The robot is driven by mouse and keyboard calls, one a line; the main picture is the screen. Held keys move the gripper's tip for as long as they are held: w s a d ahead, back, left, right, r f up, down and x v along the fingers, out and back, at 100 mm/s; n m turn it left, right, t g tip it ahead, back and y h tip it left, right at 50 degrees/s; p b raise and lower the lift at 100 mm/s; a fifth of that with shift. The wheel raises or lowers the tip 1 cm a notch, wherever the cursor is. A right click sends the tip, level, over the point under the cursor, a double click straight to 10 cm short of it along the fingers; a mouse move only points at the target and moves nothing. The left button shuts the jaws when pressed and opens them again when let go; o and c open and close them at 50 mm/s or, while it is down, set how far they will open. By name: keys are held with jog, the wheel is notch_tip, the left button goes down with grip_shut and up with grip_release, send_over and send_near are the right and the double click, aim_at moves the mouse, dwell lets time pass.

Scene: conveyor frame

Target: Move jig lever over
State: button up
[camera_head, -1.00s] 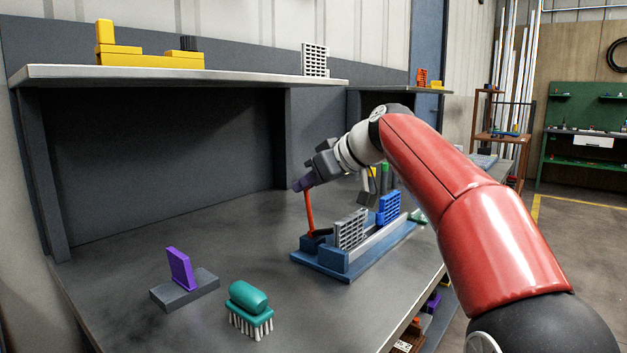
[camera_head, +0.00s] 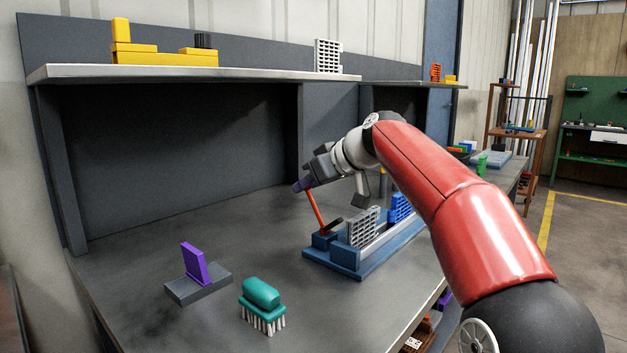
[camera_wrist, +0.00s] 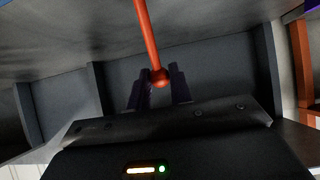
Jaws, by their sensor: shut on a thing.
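The jig (camera_head: 345,270) is a blue base with a raised block on the table. Its lever (camera_head: 316,211) is a thin orange-red rod rising from the jig's left end, tilted with its top to the left. My gripper (camera_head: 301,185) is at the top of the lever, shut on it. In the wrist view the lever (camera_wrist: 147,40) ends in a round knob between the dark fingers of my gripper (camera_wrist: 158,88). A grey slotted part (camera_head: 362,228) and a blue slotted part (camera_head: 400,207) stand in the jig.
A purple part on a grey block (camera_head: 199,286) and a teal brush (camera_head: 262,305) lie at the front left of the table (camera_head: 240,235). A shelf (camera_head: 200,74) with yellow parts runs above.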

jog(key=shift+w+a+f, duration=0.3)
jog(key=shift+a, duration=0.05)
jog(key=shift+a+f, duration=0.1)
jog(key=shift+x, duration=1)
jog(key=o, duration=0.8)
jog(key=shift+f, duration=0.1)
jog(key=shift+o, duration=0.2)
